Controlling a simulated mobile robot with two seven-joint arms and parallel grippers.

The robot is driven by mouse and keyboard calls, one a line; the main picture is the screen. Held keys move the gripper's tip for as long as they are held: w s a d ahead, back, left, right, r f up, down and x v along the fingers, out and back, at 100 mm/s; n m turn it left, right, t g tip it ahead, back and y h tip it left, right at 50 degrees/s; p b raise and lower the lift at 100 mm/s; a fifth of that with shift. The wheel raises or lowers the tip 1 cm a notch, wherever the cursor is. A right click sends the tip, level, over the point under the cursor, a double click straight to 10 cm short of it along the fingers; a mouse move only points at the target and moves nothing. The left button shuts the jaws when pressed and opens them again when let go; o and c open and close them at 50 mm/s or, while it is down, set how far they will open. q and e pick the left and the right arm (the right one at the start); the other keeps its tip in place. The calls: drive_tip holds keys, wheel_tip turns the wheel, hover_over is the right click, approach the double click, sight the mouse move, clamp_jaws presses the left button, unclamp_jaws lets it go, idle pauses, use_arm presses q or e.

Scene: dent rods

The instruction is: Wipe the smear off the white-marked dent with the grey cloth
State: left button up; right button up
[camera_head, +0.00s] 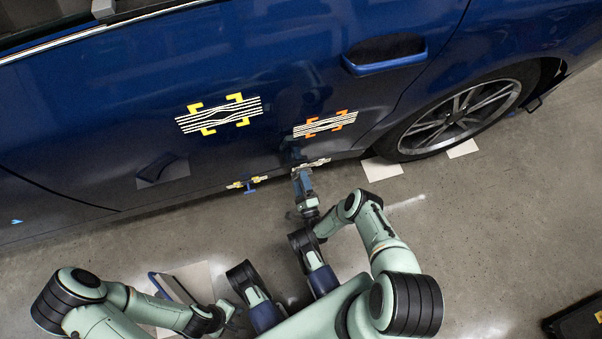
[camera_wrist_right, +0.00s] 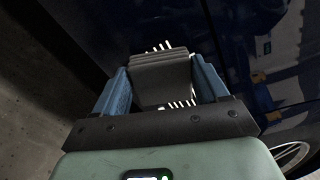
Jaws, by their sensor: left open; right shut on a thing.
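My right gripper (camera_head: 303,178) is at the lower edge of the blue car door (camera_head: 120,115). In the right wrist view its blue fingers (camera_wrist_right: 163,92) are shut on the folded grey cloth (camera_wrist_right: 163,65). White stripes (camera_wrist_right: 160,46) show behind and below the cloth, seemingly on the panel. In the head view a small striped patch (camera_head: 316,162) shows just above the right gripper, partly covered; I cannot tell its mark colour for certain. No smear can be made out. Whether the cloth touches the panel cannot be told. My left gripper (camera_head: 228,314) is open and empty, low in the head view, away from the car.
A yellow-marked striped patch (camera_head: 218,115) and an orange-marked one (camera_head: 325,124) are higher on the door. Another yellow-marked spot (camera_head: 247,184) is at the lower edge. The door handle (camera_head: 385,58) and wheel (camera_head: 460,115) are to the right. A dark case (camera_head: 578,318) lies on the floor.

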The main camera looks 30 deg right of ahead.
drive_tip(key=shift+w+d, duration=0.1)
drive_tip(key=shift+w, duration=0.3)
drive_tip(key=shift+s+d+r, duration=0.1)
drive_tip(key=shift+s+d, duration=0.15)
drive_tip(key=shift+d, duration=0.8)
drive_tip(key=shift+s+d+f, duration=0.1)
drive_tip(key=shift+s+d, duration=0.15)
drive_tip(key=shift+d, duration=0.85)
drive_tip(key=shift+s+d+r, duration=0.1)
drive_tip(key=shift+s+d, duration=0.15)
drive_tip(key=shift+d, duration=0.8)
drive_tip(key=shift+s+d, duration=0.2)
drive_tip(key=shift+d, duration=0.55)
drive_tip(key=shift+s+d, duration=0.2)
drive_tip(key=shift+d, duration=0.55)
drive_tip(key=shift+w+a, duration=0.45)
drive_tip(key=shift+a, duration=1.1)
drive_tip(key=shift+w+a, duration=0.4)
drive_tip(key=shift+a, duration=1.2)
drive_tip(key=shift+w+a, duration=0.45)
drive_tip(key=shift+a, duration=1.1)
